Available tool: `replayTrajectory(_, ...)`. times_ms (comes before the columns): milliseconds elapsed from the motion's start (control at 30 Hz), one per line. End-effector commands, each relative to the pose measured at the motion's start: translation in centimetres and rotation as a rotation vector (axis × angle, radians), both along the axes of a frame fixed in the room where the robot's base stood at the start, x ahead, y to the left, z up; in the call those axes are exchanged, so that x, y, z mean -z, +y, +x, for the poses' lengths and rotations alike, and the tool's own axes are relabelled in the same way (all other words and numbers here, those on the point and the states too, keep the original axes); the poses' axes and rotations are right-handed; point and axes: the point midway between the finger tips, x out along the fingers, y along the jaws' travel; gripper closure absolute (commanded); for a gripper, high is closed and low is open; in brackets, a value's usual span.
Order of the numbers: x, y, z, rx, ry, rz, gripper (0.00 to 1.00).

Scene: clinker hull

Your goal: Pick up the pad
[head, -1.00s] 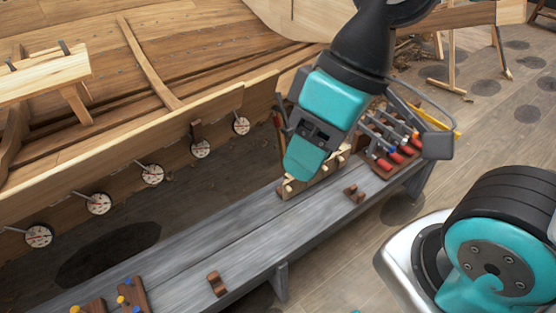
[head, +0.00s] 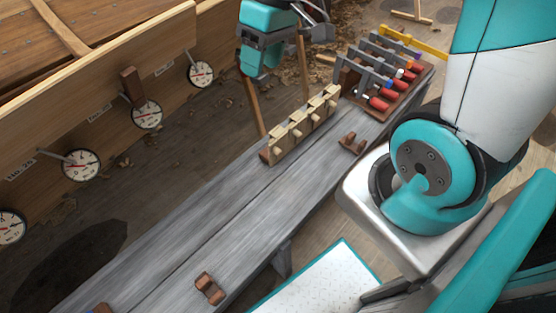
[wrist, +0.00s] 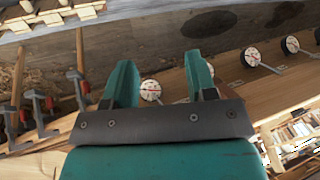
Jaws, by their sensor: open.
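No thing in view is clearly marked as the pad. A small dark brown block (head: 132,86) sits on the hull plank just above a round dial (head: 147,114); it may be the pad, but I cannot tell. My gripper (head: 258,66) is at the top middle of the head view, beside the hull and right of that block, touching nothing I can see. In the wrist view my gripper (wrist: 158,64) has its two teal fingers apart with nothing held. A dial (wrist: 151,90) shows beyond the gap between them.
A grey bench (head: 205,215) runs diagonally, carrying a pegged wooden rack (head: 300,128), a rack of red-handled clamps (head: 385,80) and brown notched blocks (head: 210,288) (head: 352,143). More dials (head: 81,165) hang along the hull plank. Much of the bench top is bare.

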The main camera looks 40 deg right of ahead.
Motion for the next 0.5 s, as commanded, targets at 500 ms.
replayTrajectory(500,21.0,-11.2,4.8,0.157,0.087,-0.030,0.48)
